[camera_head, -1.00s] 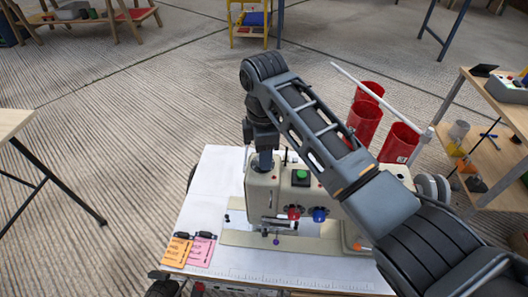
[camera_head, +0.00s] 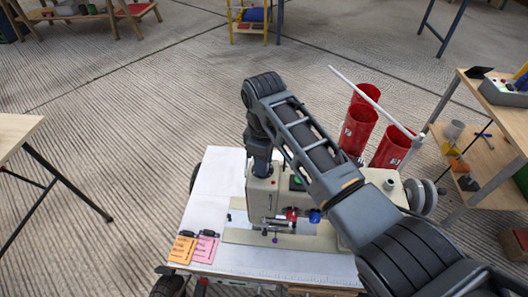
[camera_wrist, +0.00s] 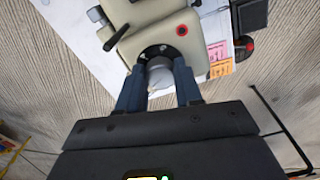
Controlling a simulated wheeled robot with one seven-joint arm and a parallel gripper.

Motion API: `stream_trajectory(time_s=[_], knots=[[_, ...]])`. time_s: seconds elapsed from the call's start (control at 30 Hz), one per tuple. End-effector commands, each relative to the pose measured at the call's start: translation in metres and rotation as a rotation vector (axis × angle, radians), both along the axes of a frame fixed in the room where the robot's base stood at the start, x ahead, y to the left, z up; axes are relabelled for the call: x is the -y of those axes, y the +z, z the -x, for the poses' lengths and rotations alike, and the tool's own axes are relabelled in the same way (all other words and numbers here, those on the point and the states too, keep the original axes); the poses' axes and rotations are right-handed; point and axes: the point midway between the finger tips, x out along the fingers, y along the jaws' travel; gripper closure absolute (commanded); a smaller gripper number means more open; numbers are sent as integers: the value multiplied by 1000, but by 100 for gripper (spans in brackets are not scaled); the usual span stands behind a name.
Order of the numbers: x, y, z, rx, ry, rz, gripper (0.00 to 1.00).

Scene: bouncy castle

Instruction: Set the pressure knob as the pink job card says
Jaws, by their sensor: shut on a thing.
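The pink job card (camera_head: 204,250) lies at the front left of the white table, beside an orange card; its writing is too small to read. It also shows in the wrist view (camera_wrist: 217,51). A cream sewing machine (camera_head: 262,198) stands on the table. In the wrist view my gripper (camera_wrist: 159,82) points at the machine head, its two blue fingers shut on a round pale grey knob (camera_wrist: 160,73), which I take as the pressure knob. A dark collar with small marks surrounds it. In the head view my arm hides this knob.
A green button (camera_head: 296,183), a red knob (camera_head: 291,214) and a blue knob (camera_head: 315,216) sit on the machine's front, close to my arm. Red cylinders (camera_head: 357,128) and a slanted white rod (camera_head: 365,95) stand behind. A wooden shelf (camera_head: 478,150) is at right.

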Motion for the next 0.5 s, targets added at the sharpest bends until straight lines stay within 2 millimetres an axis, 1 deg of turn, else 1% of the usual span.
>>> stream_trajectory(time_s=[0.03, 0.5], knots=[[-1, 5, 1, -2, -42, 0, 96], [-2, 3, 2, -1, -487, 1, 96]])
